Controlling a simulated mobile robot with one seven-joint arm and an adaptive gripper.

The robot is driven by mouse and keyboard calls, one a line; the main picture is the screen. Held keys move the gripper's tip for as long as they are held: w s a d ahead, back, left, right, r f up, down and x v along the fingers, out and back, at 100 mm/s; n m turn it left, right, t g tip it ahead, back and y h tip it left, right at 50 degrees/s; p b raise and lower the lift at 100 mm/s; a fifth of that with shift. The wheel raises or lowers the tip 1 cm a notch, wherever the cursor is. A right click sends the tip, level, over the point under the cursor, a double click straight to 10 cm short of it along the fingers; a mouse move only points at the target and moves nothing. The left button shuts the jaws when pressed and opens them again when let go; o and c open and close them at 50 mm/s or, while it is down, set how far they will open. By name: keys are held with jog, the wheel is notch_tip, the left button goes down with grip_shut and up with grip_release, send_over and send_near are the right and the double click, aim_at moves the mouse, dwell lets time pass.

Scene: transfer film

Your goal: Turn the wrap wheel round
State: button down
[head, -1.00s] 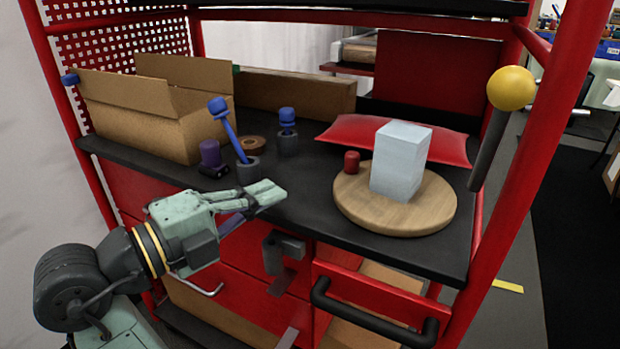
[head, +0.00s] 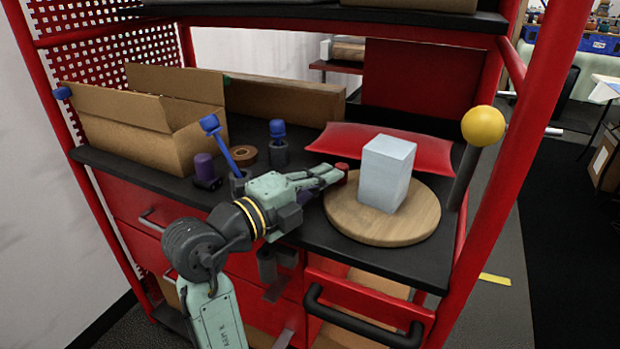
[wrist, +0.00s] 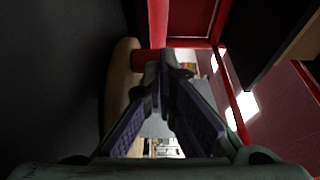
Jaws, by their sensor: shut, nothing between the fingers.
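The wrap wheel is a round wooden disc (head: 385,228) lying flat on the black bench top. A pale blue-white block (head: 386,174) stands on it, and a short red peg (head: 342,169) rises near its left rim. My gripper (head: 335,174) is shut and empty, its fingertips close beside the peg at the wheel's left edge. In the wrist view the fingers (wrist: 166,78) meet just by the red peg (wrist: 145,62), with the wheel's edge (wrist: 118,85) at left. I cannot tell whether they touch the peg.
A red cushion (head: 382,149) lies behind the wheel. A yellow ball on a grey lever (head: 482,126) stands at right, near the red post. An open cardboard box (head: 150,130), a brown tape roll (head: 244,155) and blue-capped tools (head: 278,140) are on the left.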

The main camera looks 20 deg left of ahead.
dwell(0.3)
jog(key=shift+w+f+b, duration=0.15)
jog(key=shift+w+b, duration=0.05)
jog(key=shift+b, duration=0.15)
jog(key=shift+w+d+f+m+g+h+b, duration=0.1)
jog(key=shift+w+m+g+h+b, duration=0.35)
jog(key=shift+b, duration=0.45)
jog(key=shift+w+d+r+h, duration=0.15)
jog(key=shift+r+h, duration=0.1)
jog(key=shift+r, duration=0.2)
